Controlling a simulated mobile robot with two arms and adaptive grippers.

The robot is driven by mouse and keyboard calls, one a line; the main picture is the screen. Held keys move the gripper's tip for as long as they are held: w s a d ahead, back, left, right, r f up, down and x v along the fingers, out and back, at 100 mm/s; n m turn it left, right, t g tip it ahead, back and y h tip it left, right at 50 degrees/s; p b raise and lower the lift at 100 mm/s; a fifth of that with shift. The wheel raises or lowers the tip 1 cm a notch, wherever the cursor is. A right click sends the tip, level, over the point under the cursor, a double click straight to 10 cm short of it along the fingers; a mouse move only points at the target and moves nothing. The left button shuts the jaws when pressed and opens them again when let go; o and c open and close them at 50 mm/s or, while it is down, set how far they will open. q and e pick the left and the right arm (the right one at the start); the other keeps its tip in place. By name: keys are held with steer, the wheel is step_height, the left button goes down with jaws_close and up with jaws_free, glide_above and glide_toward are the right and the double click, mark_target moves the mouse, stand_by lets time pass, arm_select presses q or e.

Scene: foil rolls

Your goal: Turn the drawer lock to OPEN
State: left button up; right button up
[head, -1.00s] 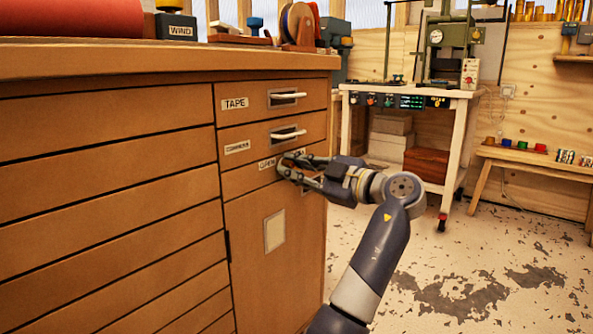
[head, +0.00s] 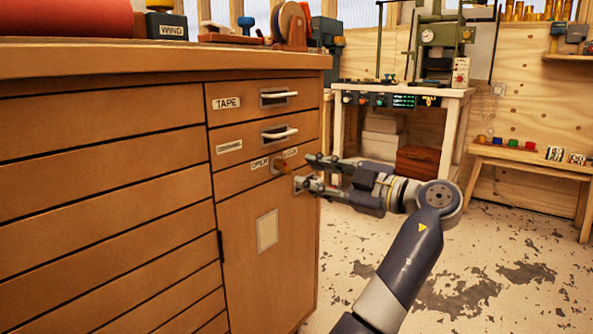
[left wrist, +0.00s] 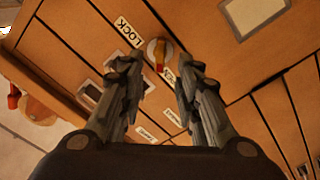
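The drawer lock (head: 281,165) is a small orange-brown knob on the cabinet's right column. The OPEN label (head: 259,164) is on its left and the LOCK label (head: 290,154) on its upper right. My left gripper (head: 307,172) is open and empty, just right of the knob and apart from it. In the left wrist view the knob (left wrist: 160,55) has a red and yellow grip on a pale round plate, beyond the fingers. The LOCK label (left wrist: 127,32) is clear there; the other label is partly hidden by a finger. I cannot tell surely which label the knob points to.
Drawers with white handles (head: 280,134) sit above the lock. A cupboard door with a blank plate (head: 267,230) is below. The worktop (head: 150,60) overhangs the drawers. A bench (head: 400,90) stands behind. The floor (head: 500,270) at right is clear.

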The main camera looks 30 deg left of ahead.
arm_select(q)
steer(key=d, duration=0.5)
steer(key=shift+s, duration=0.2)
steer(key=shift+w, duration=0.1)
